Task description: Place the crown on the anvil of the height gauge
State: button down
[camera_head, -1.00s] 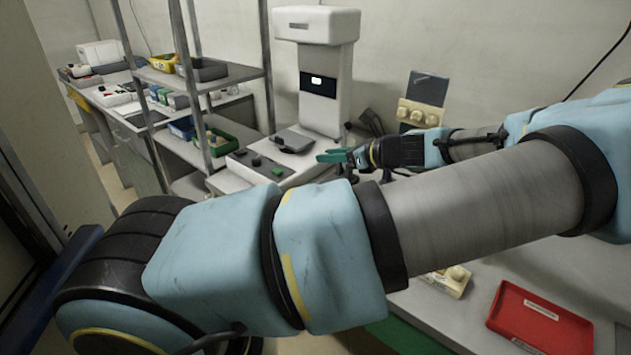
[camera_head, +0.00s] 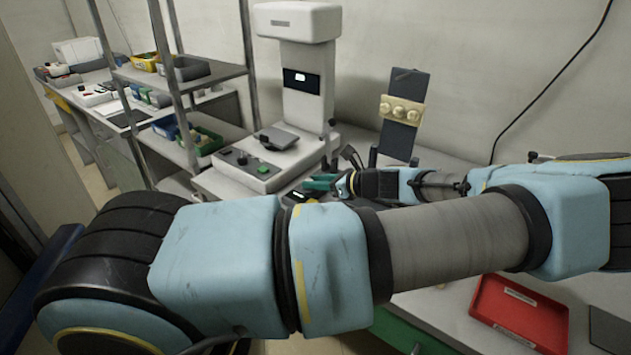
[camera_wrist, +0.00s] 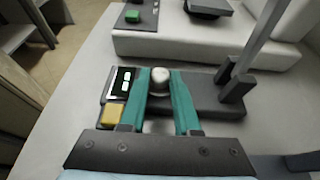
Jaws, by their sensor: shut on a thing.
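My gripper (camera_wrist: 160,74) has teal fingers and is shut on a small pale, rounded crown (camera_wrist: 160,83), seen between the fingertips in the wrist view. The height gauge (camera_wrist: 205,95) has a dark base, a display and a yellow button at its left, and dark posts at its right. The fingers and crown appear over the gauge's base; whether the crown touches the anvil I cannot tell. In the head view my gripper (camera_head: 320,183) is beside the gauge display (camera_head: 298,197), and the crown is too small to make out.
A large white machine (camera_head: 308,100) with a grey platform stands behind the gauge. A beige holder with several round pieces (camera_head: 402,110) leans against a dark panel to the right. A red tray (camera_head: 518,312) lies at the front right. Metal shelving (camera_head: 190,75) stands left.

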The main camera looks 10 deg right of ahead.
jog(key=c, duration=0.6)
grip_release()
jog(key=shift+f, duration=0.1)
jog(key=shift+s+d+r, duration=0.1)
jog(key=shift+d+r, duration=0.05)
jog(key=shift+r, duration=0.05)
jog(key=b+v, duration=0.3)
jog(key=v, duration=0.7)
jog(key=shift+s+d, duration=0.1)
jog(key=shift+d, duration=0.05)
jog(key=shift+s+d+r, duration=0.35)
jog(key=shift+s+d, duration=0.05)
jog(key=shift+s, duration=0.05)
